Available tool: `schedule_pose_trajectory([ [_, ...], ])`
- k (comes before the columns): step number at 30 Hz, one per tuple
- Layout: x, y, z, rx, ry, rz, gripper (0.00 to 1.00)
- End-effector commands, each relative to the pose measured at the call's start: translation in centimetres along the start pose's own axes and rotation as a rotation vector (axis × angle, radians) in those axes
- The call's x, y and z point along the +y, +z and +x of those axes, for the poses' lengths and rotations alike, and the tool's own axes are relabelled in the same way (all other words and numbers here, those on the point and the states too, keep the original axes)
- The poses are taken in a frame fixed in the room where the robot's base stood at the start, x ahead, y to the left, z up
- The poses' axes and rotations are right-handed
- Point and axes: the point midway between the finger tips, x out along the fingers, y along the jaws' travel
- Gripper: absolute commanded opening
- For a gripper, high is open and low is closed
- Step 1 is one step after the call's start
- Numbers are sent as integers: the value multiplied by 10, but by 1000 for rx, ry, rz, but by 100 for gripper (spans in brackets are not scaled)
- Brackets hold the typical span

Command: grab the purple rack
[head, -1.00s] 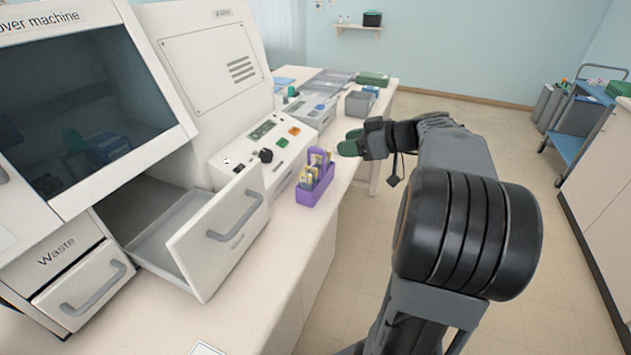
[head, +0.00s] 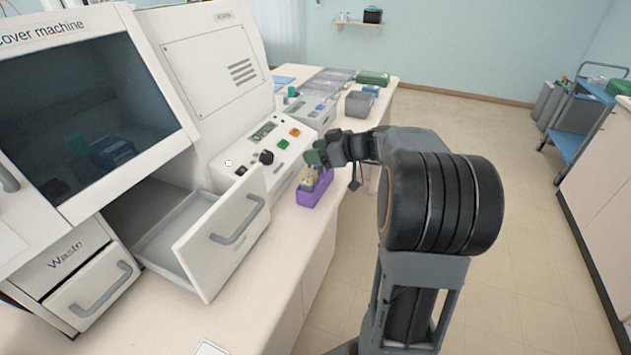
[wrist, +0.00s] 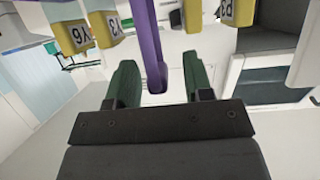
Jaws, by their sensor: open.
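The purple rack (head: 311,194) stands upright on the counter near its front edge, in front of the machine's control panel, with yellow-labelled slides in it. My gripper (head: 314,156), with green fingers, is at the top of the rack in the head view and hides its upper part. In the wrist view, the rack's purple handle (wrist: 152,45) reaches down between the two open green fingers (wrist: 157,85), with a gap on both sides. Yellow slide labels (wrist: 74,35) show on either side of the handle.
An open drawer (head: 222,238) juts out left of the rack. The control panel (head: 262,148) rises close behind it. Grey bins (head: 360,103) and trays stand further back on the counter.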

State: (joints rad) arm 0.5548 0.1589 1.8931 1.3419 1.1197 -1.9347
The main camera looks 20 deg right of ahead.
Motion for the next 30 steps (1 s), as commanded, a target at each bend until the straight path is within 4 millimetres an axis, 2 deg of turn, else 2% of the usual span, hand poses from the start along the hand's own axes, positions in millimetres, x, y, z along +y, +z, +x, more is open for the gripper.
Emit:
schedule_pose_trajectory([
  [5,0,0,0,0,0,0,47],
  [20,0,0,0,0,0,0,0],
  [30,0,-1,-1,2,1,-1,0],
])
